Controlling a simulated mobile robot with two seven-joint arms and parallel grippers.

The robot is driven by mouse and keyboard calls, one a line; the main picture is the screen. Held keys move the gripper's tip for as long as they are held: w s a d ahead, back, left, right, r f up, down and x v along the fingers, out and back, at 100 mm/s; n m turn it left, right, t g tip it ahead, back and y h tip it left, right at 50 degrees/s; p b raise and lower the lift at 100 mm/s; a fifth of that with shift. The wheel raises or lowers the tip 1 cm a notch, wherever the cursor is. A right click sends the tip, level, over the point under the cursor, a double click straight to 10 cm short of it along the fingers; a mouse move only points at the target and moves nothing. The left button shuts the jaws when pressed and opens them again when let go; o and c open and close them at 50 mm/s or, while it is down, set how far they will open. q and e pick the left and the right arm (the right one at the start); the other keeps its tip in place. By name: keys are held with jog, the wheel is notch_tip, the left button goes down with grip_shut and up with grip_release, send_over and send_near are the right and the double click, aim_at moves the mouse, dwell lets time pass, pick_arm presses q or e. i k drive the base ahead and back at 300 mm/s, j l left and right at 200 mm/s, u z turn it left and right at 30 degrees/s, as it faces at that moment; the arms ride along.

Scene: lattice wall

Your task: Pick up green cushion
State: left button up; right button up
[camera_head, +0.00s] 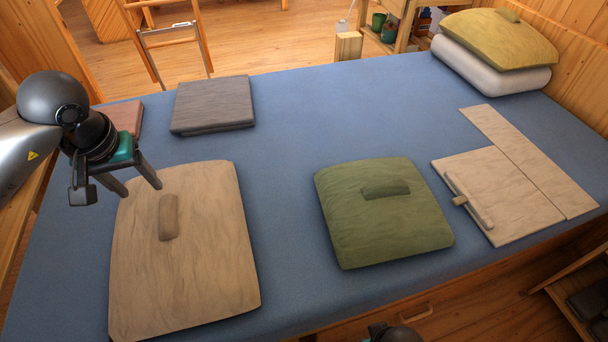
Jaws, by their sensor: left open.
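The green cushion (400,225) lies flat on the blue bed surface (290,140), right of the middle, with a small raised green grip on its top. Nothing covers it. My left gripper (142,189) is open and empty, with its fingers pointing down over the far left part of a beige cushion (215,265). It is well to the left of the green cushion and apart from it.
A grey folded piece (212,103) and a pinkish one (126,117) lie at the back left. Flat beige panels (505,200) lie on the right. A yellow cushion (500,38) rests on a white pillow (490,70) by the wooden wall. Blue surface is free around the green cushion.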

aim_at(376, 210)
jog(key=l+z, duration=0.4)
jog(key=i+l+z, duration=0.15)
jog(key=z, duration=0.25)
jog(key=i+l+z, duration=0.15)
jog(key=l+z, duration=0.25)
jog(key=j, duration=0.1)
